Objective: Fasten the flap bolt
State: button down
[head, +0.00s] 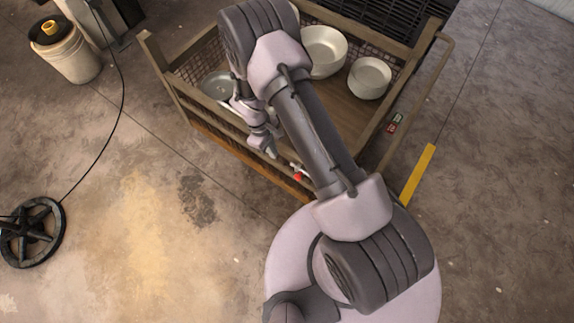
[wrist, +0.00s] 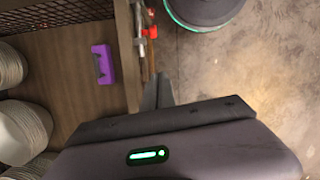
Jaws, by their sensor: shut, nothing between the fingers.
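The flap bolt (head: 297,176) shows as a small metal piece with a red knob on the front side of the mesh-sided crate (head: 180,105). In the wrist view the bolt (wrist: 152,32) sits at the crate's edge, its red part facing the floor side. My gripper (head: 270,152) is shut and empty, to the left of the bolt in the head view and close to the crate's front rail. In the wrist view my gripper's fingertips (wrist: 158,78) are below the bolt in the picture, apart from it. My arm hides part of the crate.
White bowls (head: 325,50) stand inside the crate, and stacks of bowls (wrist: 20,130) show at left in the wrist view. A purple block (wrist: 102,64) lies on the crate floor. A small red and green item (head: 394,122) is at the crate's right side.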

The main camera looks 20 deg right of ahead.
jog(key=s+d+f+b, duration=0.2)
jog(key=f, duration=0.3)
jog(key=s+d+f+b, duration=0.2)
jog(key=f, duration=0.3)
jog(key=shift+s+d, duration=0.25)
jog(key=shift+f, duration=0.1)
jog(key=shift+s, duration=0.1)
